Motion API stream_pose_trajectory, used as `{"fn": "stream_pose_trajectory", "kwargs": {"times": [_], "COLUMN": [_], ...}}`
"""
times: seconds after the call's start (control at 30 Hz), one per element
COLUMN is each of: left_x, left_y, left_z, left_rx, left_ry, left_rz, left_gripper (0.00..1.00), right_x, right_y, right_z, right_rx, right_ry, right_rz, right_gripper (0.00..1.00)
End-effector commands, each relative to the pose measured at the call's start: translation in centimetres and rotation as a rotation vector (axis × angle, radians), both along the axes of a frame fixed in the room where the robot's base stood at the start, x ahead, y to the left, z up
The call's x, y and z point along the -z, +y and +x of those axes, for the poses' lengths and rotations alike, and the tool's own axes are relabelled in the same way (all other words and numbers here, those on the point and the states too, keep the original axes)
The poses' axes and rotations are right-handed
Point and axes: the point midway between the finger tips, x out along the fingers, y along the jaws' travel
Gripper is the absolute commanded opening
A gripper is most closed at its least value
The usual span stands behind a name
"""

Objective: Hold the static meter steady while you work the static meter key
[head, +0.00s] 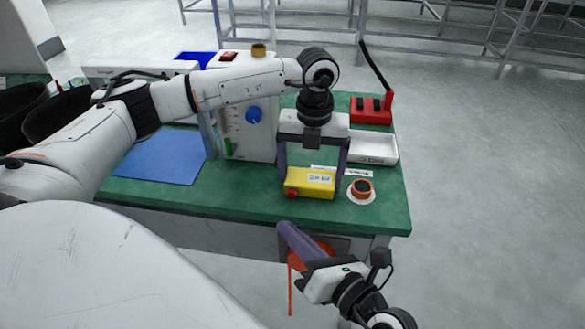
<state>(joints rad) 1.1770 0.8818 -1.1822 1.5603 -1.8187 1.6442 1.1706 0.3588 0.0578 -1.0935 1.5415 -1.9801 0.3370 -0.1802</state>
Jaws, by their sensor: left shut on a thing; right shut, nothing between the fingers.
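The static meter is a yellow box (311,187) with a small pale label, on the green table near its front edge. A red round key (292,193) shows at its front left corner. My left gripper (311,178) reaches down from above with one finger on each side of the meter and is shut on it. My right gripper (283,227) is shut and empty, in front of the table edge, below and slightly left of the key and apart from it. Whether the meter's underside touches the table is hard to tell.
On the green table (240,194) are a blue mat (162,156), a grey device with a blue knob (246,128), a white tray (373,148), a red stand (372,109) and a round orange-black item (361,189). An orange thing (311,253) shows partly behind my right gripper.

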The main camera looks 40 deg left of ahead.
Motion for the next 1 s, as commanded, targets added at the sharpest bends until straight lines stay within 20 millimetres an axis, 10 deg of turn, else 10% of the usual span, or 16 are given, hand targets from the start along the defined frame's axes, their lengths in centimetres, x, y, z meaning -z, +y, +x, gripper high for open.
{"fn": "stream_pose_trajectory", "kwargs": {"times": [0.07,0.1,0.17,0.53,1.0], "left_x": [0.0,0.0,0.0,-1.0,-10.1], "left_y": [0.0,0.0,0.0,0.0,-0.1], "left_z": [0.0,0.0,0.0,0.1,0.1], "left_rx": [0.0,0.0,0.0,0.0,0.002], "left_ry": [-0.001,-0.001,-0.001,-0.003,-0.004], "left_rz": [-0.001,-0.001,-0.001,-0.002,-0.001], "left_gripper": [0.6,0.89,0.99,1.0,1.0], "right_x": [0.0,0.0,0.0,0.0,0.0], "right_y": [0.0,0.0,0.0,0.0,0.0], "right_z": [0.0,0.0,0.0,0.0,0.0], "right_rx": [0.0,0.0,0.0,0.0,0.0], "right_ry": [0.0,0.0,0.0,0.0,0.0], "right_rz": [0.0,0.0,0.0,0.0,0.0], "right_gripper": [0.0,0.0,0.0,0.0,0.0]}}
